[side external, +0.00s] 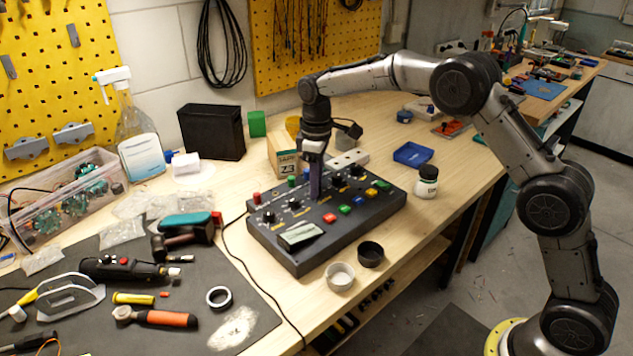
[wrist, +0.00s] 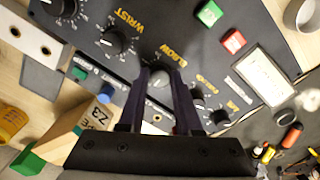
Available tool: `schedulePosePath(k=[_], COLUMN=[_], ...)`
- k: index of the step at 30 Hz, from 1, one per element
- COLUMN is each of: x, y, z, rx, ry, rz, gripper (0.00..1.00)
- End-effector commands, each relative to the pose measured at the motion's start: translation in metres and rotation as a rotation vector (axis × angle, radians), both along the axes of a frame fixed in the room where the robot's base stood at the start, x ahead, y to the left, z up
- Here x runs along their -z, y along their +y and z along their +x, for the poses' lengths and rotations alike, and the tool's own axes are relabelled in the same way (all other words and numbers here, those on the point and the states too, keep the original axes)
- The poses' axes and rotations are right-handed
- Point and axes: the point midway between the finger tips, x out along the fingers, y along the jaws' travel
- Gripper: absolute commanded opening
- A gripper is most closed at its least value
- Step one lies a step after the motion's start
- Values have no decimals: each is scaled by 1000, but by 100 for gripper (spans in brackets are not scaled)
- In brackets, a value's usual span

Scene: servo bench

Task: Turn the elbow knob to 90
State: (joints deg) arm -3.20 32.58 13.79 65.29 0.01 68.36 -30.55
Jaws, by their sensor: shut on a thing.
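The dark control panel (side external: 350,236) lies on the wooden bench in the side view. My gripper (side external: 315,194) points straight down over its back row of knobs. In the wrist view the elbow knob (wrist: 160,79) sits between the fingertips of my gripper (wrist: 164,78), beside the yellow ELBOW lettering (wrist: 171,58). The fingers are shut on the knob from both sides. Its pointer and scale marks are too small and covered to read. In the side view the fingers hide the knob. The wrist knob (wrist: 114,42) stands next to it, clear of the fingers.
More knobs (side external: 268,217) stand close on either side along the row. Coloured buttons (side external: 345,210) and a small display plate (side external: 300,235) sit nearer the front. A cardboard box (side external: 285,159) and a white strip (side external: 348,161) stand behind the panel. Two round cups (side external: 340,276) (side external: 370,254) stand in front.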

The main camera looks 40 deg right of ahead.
Motion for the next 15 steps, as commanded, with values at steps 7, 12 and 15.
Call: schedulePosePath(k=[7, 12, 15], x=[-1, 0, -1], y=[0, 0, 0], z=[0, 0, 0], rx=[1, 1, 1], ry=[-1, -1, -1], rz=[0, 0, 0], gripper=[63, 63, 63])
